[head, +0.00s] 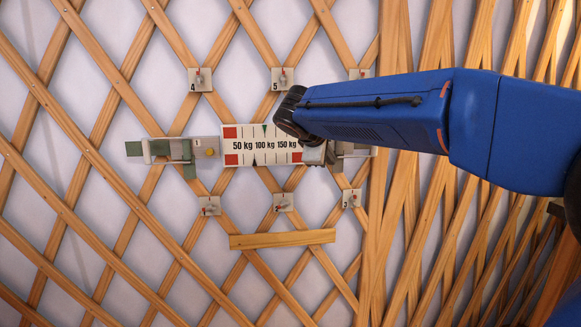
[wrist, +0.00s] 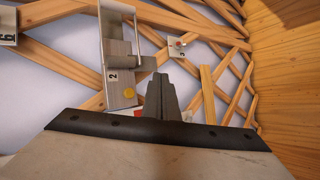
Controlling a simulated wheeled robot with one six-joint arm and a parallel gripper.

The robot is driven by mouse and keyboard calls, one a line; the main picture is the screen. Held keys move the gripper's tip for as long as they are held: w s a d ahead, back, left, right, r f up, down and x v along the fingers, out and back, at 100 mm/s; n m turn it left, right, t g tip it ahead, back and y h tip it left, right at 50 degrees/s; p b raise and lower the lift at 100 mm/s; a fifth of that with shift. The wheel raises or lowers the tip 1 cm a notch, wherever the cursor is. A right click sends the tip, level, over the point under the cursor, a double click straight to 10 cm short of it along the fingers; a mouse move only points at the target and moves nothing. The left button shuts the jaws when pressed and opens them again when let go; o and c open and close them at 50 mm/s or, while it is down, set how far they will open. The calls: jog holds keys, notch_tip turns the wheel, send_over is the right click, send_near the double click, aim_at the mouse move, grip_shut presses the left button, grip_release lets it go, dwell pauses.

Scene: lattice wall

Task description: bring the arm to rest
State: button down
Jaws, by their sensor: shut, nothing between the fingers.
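My blue arm (head: 400,115) reaches in from the right in the head view, in front of the lattice wall. Its end is at the right part of a white scale plate marked 50 kg, 100 kg and 150 kg (head: 245,145). My gripper (wrist: 160,97) shows in the wrist view as a dark tapered shape with its fingers together and nothing between them. It is close to a grey metal bracket labelled 2 (wrist: 118,60) with a yellow knob (wrist: 129,93). I cannot tell whether they touch. In the head view my arm hides part of the plate's right side.
Small numbered tags with hooks, such as tag 4 (head: 200,79) and tag 5 (head: 283,79), are above and below. A wooden bar (head: 282,239) lies across the lattice. Bunched slats stand at right.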

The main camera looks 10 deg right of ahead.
jog(key=s+d+f+m+g+y, duration=0.1)
jog(key=s+d+f+m+g, duration=0.2)
jog(key=s+f, duration=0.5)
jog(key=s+d+f+m+y, duration=0.1)
jog(key=s+d+f+m, duration=0.3)
jog(key=s, duration=0.7)
jog(key=s+f+m+y, duration=0.2)
jog(key=s+f, duration=0.6)
jog(key=s, duration=0.2)
jog(key=s+f+m+g+y, duration=0.1)
jog(key=s+f+m+y, duration=0.1)
jog(key=s+f, duration=0.5)
jog(key=s+m, duration=0.1)
jog(key=s, duration=0.3)
jog(key=shift+f, duration=0.4)
